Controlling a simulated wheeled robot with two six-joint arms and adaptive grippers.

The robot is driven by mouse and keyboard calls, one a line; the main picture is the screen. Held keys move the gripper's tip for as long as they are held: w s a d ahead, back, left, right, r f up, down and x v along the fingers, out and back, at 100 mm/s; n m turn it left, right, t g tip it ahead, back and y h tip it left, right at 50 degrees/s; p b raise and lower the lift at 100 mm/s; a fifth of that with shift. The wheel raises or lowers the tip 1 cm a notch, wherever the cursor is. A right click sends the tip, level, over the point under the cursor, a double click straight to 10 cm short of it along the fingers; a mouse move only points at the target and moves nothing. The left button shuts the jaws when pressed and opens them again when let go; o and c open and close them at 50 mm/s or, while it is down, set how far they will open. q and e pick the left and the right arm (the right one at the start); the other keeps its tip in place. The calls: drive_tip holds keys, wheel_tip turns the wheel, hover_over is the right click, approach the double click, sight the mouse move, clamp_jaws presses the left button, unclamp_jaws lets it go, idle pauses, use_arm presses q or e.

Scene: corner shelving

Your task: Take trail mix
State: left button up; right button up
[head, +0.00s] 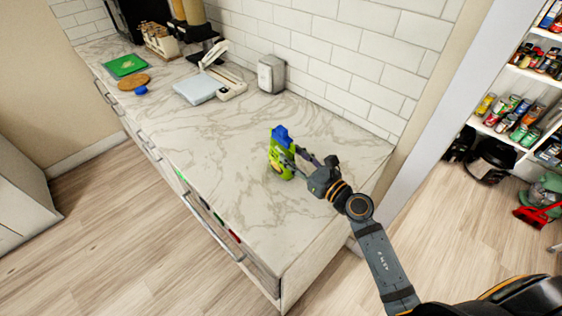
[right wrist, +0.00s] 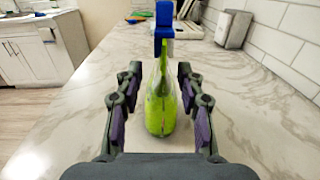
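My right gripper (head: 294,160) is open at the bag, one finger on each side. Gaps show between the fingers and the bag in the right wrist view. My left gripper is not in view.
The marble counter (head: 215,130) is clear around the bag. Farther back are a white scale-like device (head: 203,84), a grey box (head: 271,74), a green board (head: 126,66) and a round wooden board (head: 134,82). A tiled wall runs behind. Pantry shelves (head: 510,130) with cans stand at right.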

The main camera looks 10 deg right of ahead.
sight(282, 146)
drive_tip(key=shift+p+x, duration=0.3)
drive_tip(key=shift+x, duration=0.5)
drive_tip(key=p+x, duration=0.1)
drive_tip(key=x, duration=0.2)
drive_tip(key=shift+w, duration=0.45)
drive_tip(key=shift+w+a+f, duration=0.1)
drive_tip(key=shift+w+a, duration=0.1)
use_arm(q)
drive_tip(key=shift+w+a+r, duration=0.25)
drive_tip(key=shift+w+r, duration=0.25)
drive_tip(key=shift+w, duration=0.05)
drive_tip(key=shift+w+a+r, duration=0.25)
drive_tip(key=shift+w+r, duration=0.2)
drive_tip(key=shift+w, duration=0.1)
use_arm(e)
drive_tip(key=shift+s, duration=0.15)
drive_tip(key=shift+d, duration=0.1)
drive_tip(key=shift+c, duration=1.1)
clamp_jaws()
